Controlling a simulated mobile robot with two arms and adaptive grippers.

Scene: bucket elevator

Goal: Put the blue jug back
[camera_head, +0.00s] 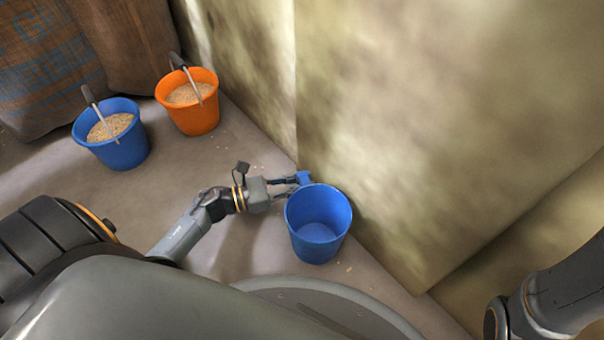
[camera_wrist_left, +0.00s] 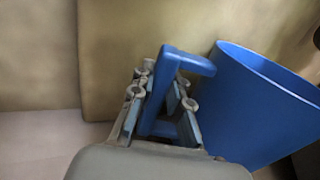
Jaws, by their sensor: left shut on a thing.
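The blue jug (camera_head: 319,245) stands upright on the floor close to the wall, and looks empty inside. In the left wrist view its blue body (camera_wrist_left: 255,115) fills the right side, with its handle (camera_wrist_left: 158,95) between the fingers. My left gripper (camera_head: 290,184) is shut on the handle (camera_head: 304,178), at the jug's upper left side. The left gripper also shows in the left wrist view (camera_wrist_left: 160,110). My right gripper is out of view; only part of my right arm shows at the lower right of the head view.
A blue bucket (camera_head: 126,150) and an orange bucket (camera_head: 194,122), each with grain and a scoop, stand at the upper left. Brown sacks (camera_head: 45,60) stand behind them. The wall (camera_head: 400,110) is close behind the jug. Bare floor (camera_head: 170,185) lies between the buckets and my left arm.

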